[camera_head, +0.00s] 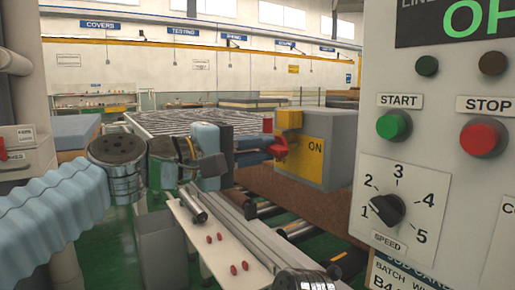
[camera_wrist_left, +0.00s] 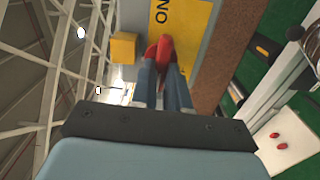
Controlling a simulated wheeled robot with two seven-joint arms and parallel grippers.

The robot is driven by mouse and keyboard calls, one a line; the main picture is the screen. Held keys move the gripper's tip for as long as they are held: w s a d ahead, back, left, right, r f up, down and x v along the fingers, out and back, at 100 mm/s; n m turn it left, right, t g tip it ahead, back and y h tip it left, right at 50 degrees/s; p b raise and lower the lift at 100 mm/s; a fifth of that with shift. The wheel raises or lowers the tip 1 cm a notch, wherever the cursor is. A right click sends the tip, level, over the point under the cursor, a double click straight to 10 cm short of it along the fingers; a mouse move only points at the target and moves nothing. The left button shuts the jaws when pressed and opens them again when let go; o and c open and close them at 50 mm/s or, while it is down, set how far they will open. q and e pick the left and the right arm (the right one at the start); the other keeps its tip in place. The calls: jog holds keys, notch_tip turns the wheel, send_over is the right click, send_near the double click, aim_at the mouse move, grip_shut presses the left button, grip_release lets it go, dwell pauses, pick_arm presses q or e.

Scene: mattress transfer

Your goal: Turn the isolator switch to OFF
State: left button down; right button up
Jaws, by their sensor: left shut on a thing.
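The isolator switch is a grey box (camera_head: 336,140) with a yellow plate (camera_head: 312,165) marked ON and a red handle (camera_head: 279,146). My left gripper (camera_head: 268,148) reaches it from the left, its dark blue fingers shut on the red handle. In the left wrist view the handle (camera_wrist_left: 160,50) stands between the two fingertips (camera_wrist_left: 162,74), in front of the yellow plate (camera_wrist_left: 183,28). The fingers hide part of the handle.
A control panel (camera_head: 450,215) with START, STOP and a speed dial (camera_head: 387,209) fills the right side, close to the switch. A yellow block (camera_head: 289,118) sits at the box's upper left. Below are a pale shelf (camera_head: 213,255) with small red pieces and a roller conveyor.

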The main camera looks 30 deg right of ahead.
pick_arm(q)
jog(key=shift+w+n, duration=0.1)
jog(key=shift+n, duration=0.3)
jog(key=c, duration=1.1)
grip_release()
jog(key=shift+a, duration=0.1)
jog(key=a+b, duration=0.1)
jog(key=a, duration=0.3)
jog(key=a+b, duration=0.1)
jog(key=a, duration=0.4)
jog(key=s+a+b, duration=0.1)
jog(key=a, duration=0.3)
jog(key=shift+a+b, duration=0.3)
